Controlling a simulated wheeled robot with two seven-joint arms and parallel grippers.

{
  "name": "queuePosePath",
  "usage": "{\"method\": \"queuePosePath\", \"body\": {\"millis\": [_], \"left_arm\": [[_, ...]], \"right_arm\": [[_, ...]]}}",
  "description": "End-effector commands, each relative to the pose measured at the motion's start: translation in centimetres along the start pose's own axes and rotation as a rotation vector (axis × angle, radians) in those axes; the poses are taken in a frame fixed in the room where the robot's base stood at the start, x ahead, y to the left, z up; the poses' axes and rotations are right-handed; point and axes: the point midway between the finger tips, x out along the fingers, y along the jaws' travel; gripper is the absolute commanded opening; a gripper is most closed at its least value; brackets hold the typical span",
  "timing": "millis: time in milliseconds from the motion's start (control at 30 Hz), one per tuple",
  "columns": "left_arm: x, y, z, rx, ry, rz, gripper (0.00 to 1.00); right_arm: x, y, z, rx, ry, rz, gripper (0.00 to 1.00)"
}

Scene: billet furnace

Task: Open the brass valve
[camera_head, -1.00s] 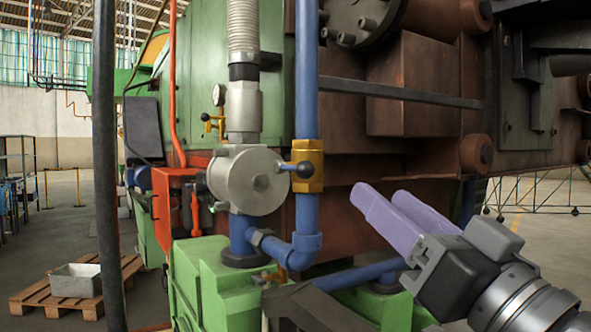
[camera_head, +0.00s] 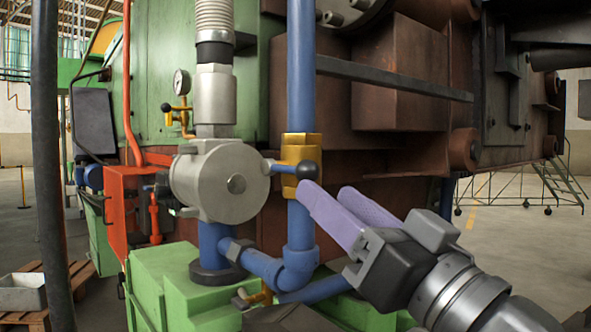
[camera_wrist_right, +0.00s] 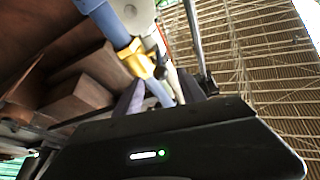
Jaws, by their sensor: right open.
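The brass valve (camera_head: 302,147) sits on a vertical blue pipe, right of a round grey housing. Its lever ends in a black ball knob (camera_head: 307,170) at the valve's front. In the right wrist view the brass valve (camera_wrist_right: 135,57) shows beyond the fingers. My right gripper (camera_head: 327,192) has pale purple fingers and comes in from the lower right. It is open and empty, its fingertips pointing up and left. The nearer fingertip is just below the knob in the picture; I cannot tell whether they touch. My left gripper is not seen.
The grey housing (camera_head: 220,182) and a blue elbow pipe (camera_head: 298,270) are close to the valve. A green base (camera_head: 165,277) stands below. A dark bar (camera_head: 395,78) crosses the rusty furnace wall. A dark post (camera_head: 47,150) stands at left.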

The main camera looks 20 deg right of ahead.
Motion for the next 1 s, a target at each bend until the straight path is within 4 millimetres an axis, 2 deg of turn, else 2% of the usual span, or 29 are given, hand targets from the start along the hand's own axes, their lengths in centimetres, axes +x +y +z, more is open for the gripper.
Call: {"method": "queuePosePath", "body": {"millis": [167,633,1000], "left_arm": [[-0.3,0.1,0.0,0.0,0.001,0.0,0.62],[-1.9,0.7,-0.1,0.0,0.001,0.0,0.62],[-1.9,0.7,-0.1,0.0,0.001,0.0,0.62]], "right_arm": [[0.8,0.0,0.0,0.0,-0.002,0.0,0.47],[7.2,-0.1,-0.1,0.0,-0.002,-0.001,0.47],[7.8,0.0,0.0,0.0,0.0,-0.002,0.47]]}}
